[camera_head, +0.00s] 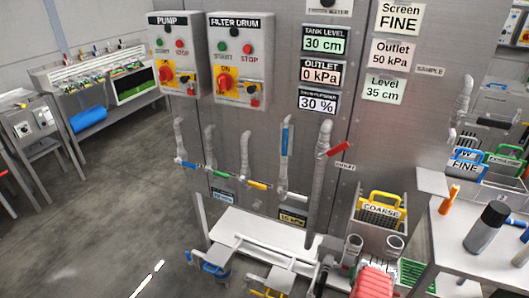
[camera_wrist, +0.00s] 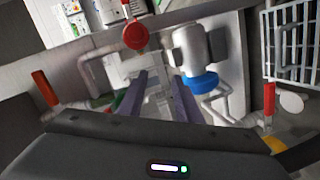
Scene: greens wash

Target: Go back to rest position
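My gripper (camera_wrist: 160,80) shows in the wrist view as two dark, purplish-grey fingers pointing away from the camera. A gap stands between the fingertips, and I see nothing held in it. Pale pipework lies beyond the gap. I cannot make out my gripper for certain in the head view.
In the head view, a steel panel carries the PUMP box (camera_head: 175,55), the FILTER DRUM box (camera_head: 240,60) and several valve pipes with coloured handles. A basket labelled COARSE (camera_head: 381,212) stands low right. A side table (camera_head: 445,238) holds a dark bottle (camera_head: 487,228).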

